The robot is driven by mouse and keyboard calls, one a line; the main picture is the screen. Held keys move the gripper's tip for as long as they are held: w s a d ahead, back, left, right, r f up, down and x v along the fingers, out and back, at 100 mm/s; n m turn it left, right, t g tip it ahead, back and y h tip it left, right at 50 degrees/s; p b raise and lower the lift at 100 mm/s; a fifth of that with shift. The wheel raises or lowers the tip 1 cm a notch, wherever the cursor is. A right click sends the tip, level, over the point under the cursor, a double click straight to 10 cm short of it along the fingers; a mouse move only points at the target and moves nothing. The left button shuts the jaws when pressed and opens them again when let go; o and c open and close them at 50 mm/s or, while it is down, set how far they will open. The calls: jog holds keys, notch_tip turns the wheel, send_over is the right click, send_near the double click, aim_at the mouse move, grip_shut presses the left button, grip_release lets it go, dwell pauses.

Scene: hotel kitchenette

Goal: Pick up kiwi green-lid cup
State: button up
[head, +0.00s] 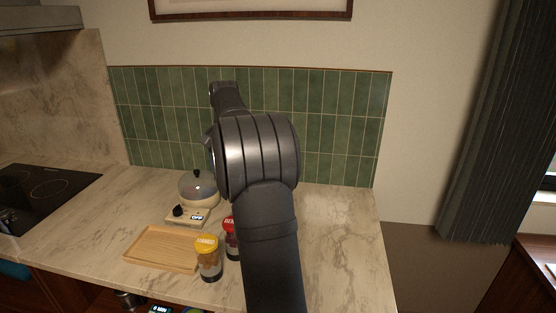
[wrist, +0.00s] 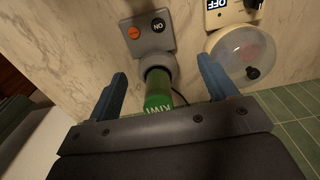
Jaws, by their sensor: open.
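The kiwi cup (wrist: 159,98) shows in the wrist view with a green top and part of the word KIWI. It lies between the two blue fingers of my gripper (wrist: 162,66), which are apart. I cannot tell whether either finger touches it. Its far end meets a grey round part (wrist: 157,64) beside a grey switch box (wrist: 148,36). My gripper's body hides the near edge of the cup. In the head view my arm covers the gripper, and I cannot make out the cup there.
A yellow-lid cup (head: 208,260) and a red-lid cup (head: 231,240) stand by a wooden tray (head: 160,248). A cream cooker (head: 187,214) with a domed glass lid (head: 198,188) is behind them. The counter's right side (head: 340,245) is clear. Green tiles (head: 330,120) back the counter.

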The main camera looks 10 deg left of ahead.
jog(key=w+m, duration=0.3)
jog(key=m, duration=0.1)
jog(key=w+d+f+m, duration=0.1)
jog(key=w+m, duration=0.2)
jog(key=m, duration=0.1)
jog(key=w+d+f+m, duration=0.1)
jog(key=w+m, duration=0.2)
jog(key=m, duration=0.1)
jog(key=shift+w+d+f+m, duration=0.1)
jog(key=shift+w+m, duration=0.1)
jog(key=shift+m, duration=0.1)
jog(key=shift+w+d+f+m, duration=0.2)
jog(key=shift+w+m, duration=0.15)
jog(key=shift+m, duration=0.2)
jog(key=shift+w+d+f+m, duration=0.15)
jog(key=shift+w+m, duration=0.15)
jog(key=shift+m, duration=0.25)
notch_tip(320, 180, down, 7)
jog(key=shift+f, duration=0.2)
jog(key=shift+c, duration=0.2)
jog(key=c, duration=1.4)
jog(key=shift+r, duration=0.2)
